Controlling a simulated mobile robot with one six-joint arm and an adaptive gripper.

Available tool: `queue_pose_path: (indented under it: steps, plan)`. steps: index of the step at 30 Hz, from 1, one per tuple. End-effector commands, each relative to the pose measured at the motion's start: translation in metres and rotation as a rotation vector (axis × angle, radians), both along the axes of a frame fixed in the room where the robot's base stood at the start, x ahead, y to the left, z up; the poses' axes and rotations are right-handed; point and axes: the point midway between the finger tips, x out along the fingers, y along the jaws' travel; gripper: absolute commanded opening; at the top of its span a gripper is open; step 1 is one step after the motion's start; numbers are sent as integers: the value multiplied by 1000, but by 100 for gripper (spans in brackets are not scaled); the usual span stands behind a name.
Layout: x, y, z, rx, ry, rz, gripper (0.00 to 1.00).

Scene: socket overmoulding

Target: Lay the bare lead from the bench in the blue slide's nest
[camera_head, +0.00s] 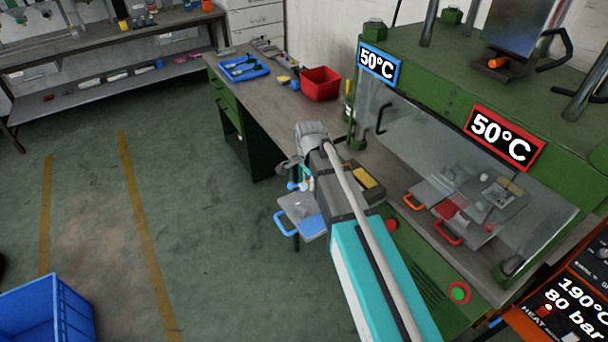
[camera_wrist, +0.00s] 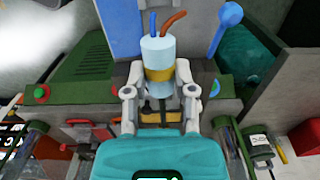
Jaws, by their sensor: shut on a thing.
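My gripper (camera_wrist: 158,76) is shut on the bare lead (camera_wrist: 158,54), a light blue cylinder with a gold band. A blue and a brown wire stick out of its far end in the wrist view. In the head view my gripper is partly hidden by my own arm, and only a little of the lead shows. The blue slide (camera_head: 312,226), with a blue loop handle, sticks out at the press's left end, just below my gripper. A blue surface in the wrist view (camera_wrist: 120,30) looks like part of it. Its nest cannot be made out.
The green press (camera_head: 430,50) stands to the right behind a clear guard. The bench (camera_head: 300,115) behind holds a red bin (camera_head: 320,84) and a blue tray (camera_head: 243,68).

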Motion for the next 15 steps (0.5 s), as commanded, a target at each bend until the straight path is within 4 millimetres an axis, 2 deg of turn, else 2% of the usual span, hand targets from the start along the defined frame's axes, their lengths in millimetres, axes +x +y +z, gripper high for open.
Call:
queue_pose_path:
  steps: [15]
  plan:
    - [-3, 10, 0, -4, 1, 17, 0]
